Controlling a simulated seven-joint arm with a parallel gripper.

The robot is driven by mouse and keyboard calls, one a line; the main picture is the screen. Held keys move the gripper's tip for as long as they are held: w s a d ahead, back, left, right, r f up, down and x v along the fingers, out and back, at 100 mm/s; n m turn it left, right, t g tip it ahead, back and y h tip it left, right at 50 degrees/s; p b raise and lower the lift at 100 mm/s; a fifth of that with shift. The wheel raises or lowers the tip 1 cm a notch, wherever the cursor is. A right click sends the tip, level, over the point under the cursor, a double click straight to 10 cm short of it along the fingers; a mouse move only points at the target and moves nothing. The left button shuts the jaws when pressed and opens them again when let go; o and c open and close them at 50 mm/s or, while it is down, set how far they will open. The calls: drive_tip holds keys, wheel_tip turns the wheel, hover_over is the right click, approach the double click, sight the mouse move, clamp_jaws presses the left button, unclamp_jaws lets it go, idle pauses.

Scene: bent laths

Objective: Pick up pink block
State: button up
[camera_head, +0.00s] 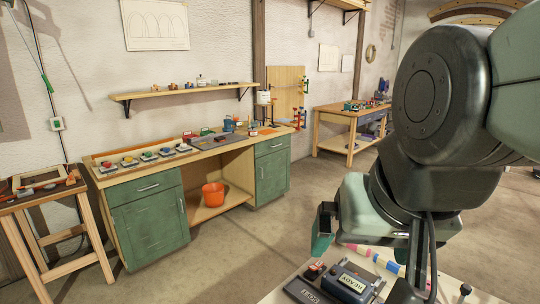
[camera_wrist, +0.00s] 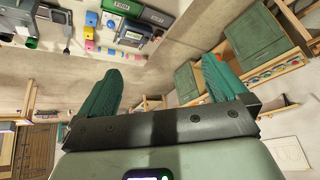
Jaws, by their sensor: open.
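A small pink block (camera_wrist: 88,33) shows in the wrist view at the upper left, on a pale bench top, beside a yellow block (camera_wrist: 90,46). In the head view one teal finger (camera_head: 321,240) hangs above and left of the pink pieces. The other finger is hidden by my arm.
A dark box marked READY (camera_head: 351,284) and a dark tray (camera_head: 306,291) stand on the near bench, close to the pink pieces. A green workbench (camera_head: 150,222) with small items stands against the wall, with an orange bucket (camera_head: 213,194) under it. The floor between is clear.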

drive_tip(key=shift+s+r+n, duration=0.2)
drive_tip(key=shift+s+n, duration=0.3)
drive_tip(key=shift+s, duration=0.35)
drive_tip(key=shift+c, duration=0.2)
drive_tip(key=shift+s+n, duration=0.3)
drive_tip(key=shift+s, duration=0.05)
drive_tip(key=shift+c, duration=1.1)
drive_tip(key=shift+s+d, duration=0.1)
drive_tip(key=c, duration=0.5)
drive_tip(key=shift+c, duration=0.2)
